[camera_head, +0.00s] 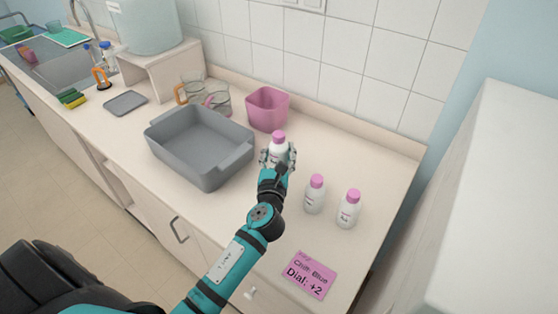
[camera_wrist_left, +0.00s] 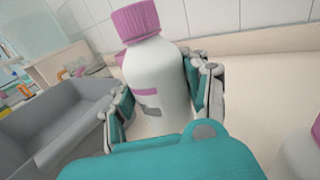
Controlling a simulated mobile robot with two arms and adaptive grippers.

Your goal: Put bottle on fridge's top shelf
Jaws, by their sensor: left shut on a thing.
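My left gripper (camera_head: 277,163) is shut on a white bottle (camera_head: 278,148) with a pink cap. In the left wrist view the bottle (camera_wrist_left: 154,82) stands upright between the fingers (camera_wrist_left: 158,100). I cannot tell whether its base touches the counter. Two similar bottles stand to its right on the counter, a nearer-left one (camera_head: 314,197) and one by the right (camera_head: 348,211). A large white box-shaped body (camera_head: 490,200) at the right may be the fridge; no door opening or shelf shows. My right gripper is not in view.
A grey bin (camera_head: 190,165) stands left of the gripper, with a pink container (camera_head: 267,108) behind. A pink card (camera_head: 309,274) reading "Chill: Blue, Dial: +2" lies at the counter's front. A sink (camera_head: 50,65) is far left. The counter's right end has free room.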

